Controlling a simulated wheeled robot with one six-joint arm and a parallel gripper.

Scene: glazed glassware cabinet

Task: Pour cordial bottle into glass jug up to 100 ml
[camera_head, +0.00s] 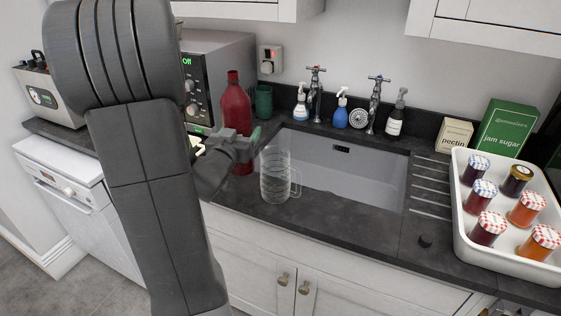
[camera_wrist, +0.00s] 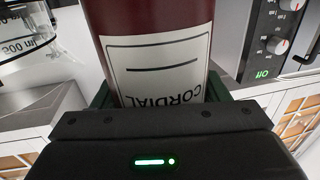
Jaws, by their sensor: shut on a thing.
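The cordial bottle (camera_head: 234,100) is dark red and held upright in the head view, left of the glass jug. My gripper (camera_head: 240,143) is shut around the bottle's lower part. In the wrist view the bottle (camera_wrist: 150,18) fills the middle, with its white "CORDIAL" label (camera_wrist: 160,60) upside down between the jaws. The clear glass jug (camera_head: 275,178) stands on the dark counter in front of the sink, its handle to the right. No liquid shows in it. Part of the marked jug also shows at the wrist view's upper left (camera_wrist: 28,32).
A microwave (camera_head: 205,75) stands behind the bottle, with a green cup (camera_head: 263,102) beside it. The sink (camera_head: 340,165) lies behind and right of the jug. Soap bottles and taps line the back. A white tray (camera_head: 463,235) of jam jars is at right.

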